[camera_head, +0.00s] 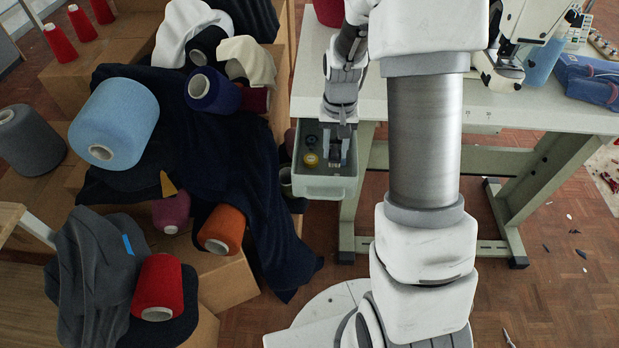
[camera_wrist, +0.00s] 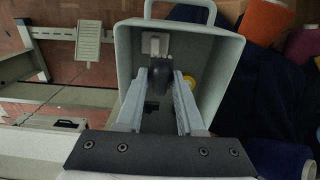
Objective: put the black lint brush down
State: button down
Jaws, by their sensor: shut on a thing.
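My gripper (camera_wrist: 160,84) is shut on the black lint brush (camera_wrist: 161,70), whose dark rounded end shows between the fingertips in the wrist view. In the head view, my gripper (camera_head: 336,152) points down inside the pale green drawer (camera_head: 324,187), near its right side. The drawer's walls surround it in the wrist view (camera_wrist: 231,60). The brush is mostly hidden by the fingers and wrist in the head view. I cannot tell whether the brush touches the drawer floor.
A yellow roll (camera_head: 311,159) lies in the drawer left of my gripper, with a dark round item (camera_head: 311,142) behind it. A small pale object (camera_wrist: 155,43) is near the handle end. Dark cloth (camera_head: 225,150) and yarn cones crowd the left. The white table (camera_head: 480,105) stands right.

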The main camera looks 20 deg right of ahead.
jog(key=a+f, duration=0.1)
jog(key=a, duration=0.1)
jog(key=a+f+b, duration=0.1)
jog(key=a, duration=0.1)
jog(key=a+f, duration=0.2)
jog(key=shift+w+a, duration=0.1)
jog(key=shift+w, duration=0.1)
jog(key=shift+f+b, duration=0.85)
jog(key=shift+f, duration=1.05)
jog(key=shift+f, duration=0.15)
jog(key=c, duration=0.8)
grip_release()
